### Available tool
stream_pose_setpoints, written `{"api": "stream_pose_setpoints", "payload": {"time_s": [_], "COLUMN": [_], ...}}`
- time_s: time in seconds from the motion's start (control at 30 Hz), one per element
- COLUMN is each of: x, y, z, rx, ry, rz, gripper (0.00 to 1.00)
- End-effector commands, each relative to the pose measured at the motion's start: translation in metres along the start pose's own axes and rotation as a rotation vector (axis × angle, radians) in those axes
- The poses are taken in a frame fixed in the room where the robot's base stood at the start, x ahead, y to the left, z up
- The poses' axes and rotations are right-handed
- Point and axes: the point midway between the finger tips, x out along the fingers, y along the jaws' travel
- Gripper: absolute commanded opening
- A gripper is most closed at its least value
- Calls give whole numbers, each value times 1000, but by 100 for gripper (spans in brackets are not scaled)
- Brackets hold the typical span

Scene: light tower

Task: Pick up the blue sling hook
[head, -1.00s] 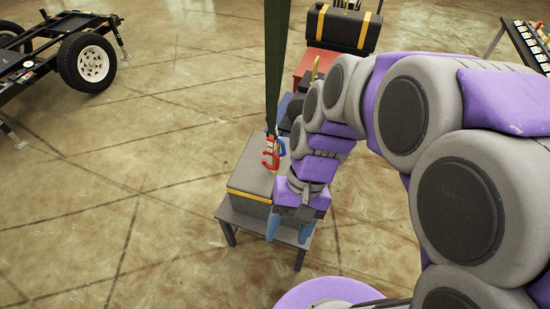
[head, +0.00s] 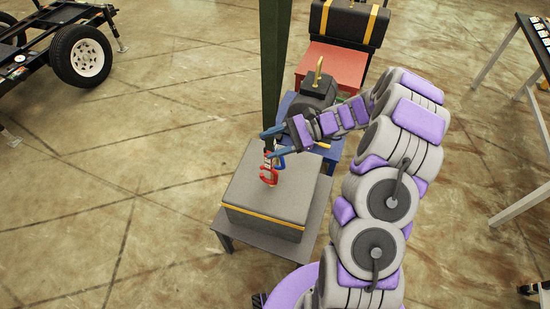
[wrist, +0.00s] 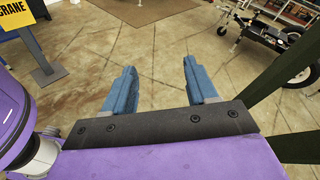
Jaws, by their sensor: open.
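The blue sling hook (head: 280,163) hangs beside a red hook (head: 268,176) below the dark green post, in front of or above the grey case in the head view. My gripper (head: 267,144) is at the hooks' upper end, pointing left, with its blue fingers apart. The fingers partly cover the place where the hooks hang, and I cannot tell if they touch anything. In the wrist view my gripper (wrist: 160,82) is open, with only floor between its fingers. No hook shows there.
The grey case (head: 270,185) with a yellow band stands on a low grey table (head: 226,226). The dark green post (head: 272,60) rises behind the hooks. A dark machine (head: 318,92) and a red box (head: 333,62) stand behind. Open floor lies left.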

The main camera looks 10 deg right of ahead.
Motion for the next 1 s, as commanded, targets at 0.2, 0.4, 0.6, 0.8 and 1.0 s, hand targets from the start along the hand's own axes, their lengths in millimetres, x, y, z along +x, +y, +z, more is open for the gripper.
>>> {"api": "stream_pose_setpoints", "payload": {"time_s": [0.2, 0.4, 0.6, 0.8, 1.0], "x": [-41, -82, -122, -140, -124], "y": [-9, 4, 32, 49, 38], "z": [-80, -152, -210, -236, -239], "rx": [152, 274, 365, 405, 408], "ry": [-48, -72, -82, -81, -83], "rz": [-226, -426, -579, -648, -656], "gripper": [57, 57, 57, 57, 57]}}
